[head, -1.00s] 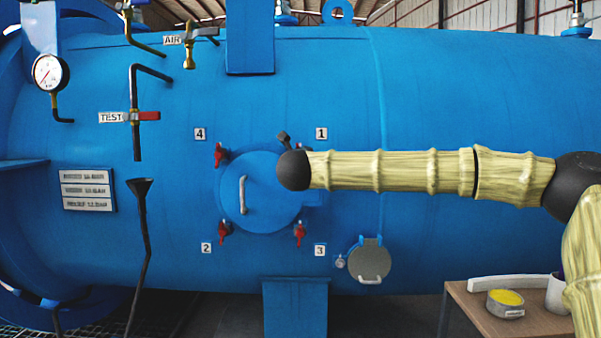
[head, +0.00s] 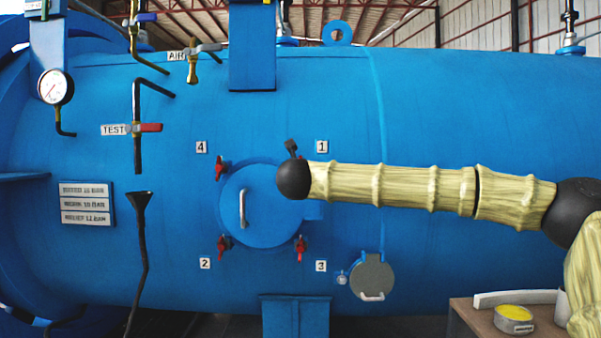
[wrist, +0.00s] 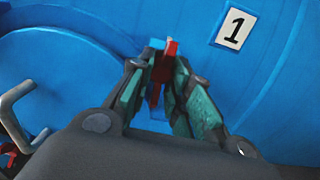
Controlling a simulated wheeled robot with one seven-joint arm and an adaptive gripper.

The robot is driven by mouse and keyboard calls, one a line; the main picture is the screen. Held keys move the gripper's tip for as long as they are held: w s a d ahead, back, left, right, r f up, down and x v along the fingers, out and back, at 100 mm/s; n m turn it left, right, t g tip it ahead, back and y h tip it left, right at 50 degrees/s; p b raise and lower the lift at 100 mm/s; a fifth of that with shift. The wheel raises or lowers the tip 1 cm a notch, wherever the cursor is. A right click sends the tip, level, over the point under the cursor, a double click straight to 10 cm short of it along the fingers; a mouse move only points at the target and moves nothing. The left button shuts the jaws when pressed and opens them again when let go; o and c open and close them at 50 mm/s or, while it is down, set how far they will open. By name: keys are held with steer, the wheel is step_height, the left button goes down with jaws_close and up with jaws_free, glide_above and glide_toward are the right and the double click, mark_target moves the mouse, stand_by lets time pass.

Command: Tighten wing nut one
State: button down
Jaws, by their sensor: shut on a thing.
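Wing nut one is red and shows between my gripper's fingers in the wrist view (wrist: 156,88), just left of the label 1 (wrist: 234,28). My gripper (wrist: 160,80) has green-lined fingers closed on the wing nut from both sides. In the head view, my arm's dark wrist hides this wing nut and most of the gripper, below and left of the label 1 (head: 322,147). The round blue hatch (head: 262,215) is shut, with a pale handle (head: 242,208). The other red wing nuts sit at its rim beside label 4 (head: 220,169), label 2 (head: 223,246) and label 3 (head: 301,248).
A pressure gauge (head: 56,87), a TEST valve (head: 150,127) and a black funnel pipe (head: 139,204) are at the left. A round grey cover (head: 372,278) hangs lower right of the hatch. A table (head: 470,316) with a yellow-topped tin (head: 514,318) stands at lower right.

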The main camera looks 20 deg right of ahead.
steer(key=c, duration=1.3)
jaws_free()
steer(key=shift+f, duration=0.1)
steer(key=v, duration=1.2)
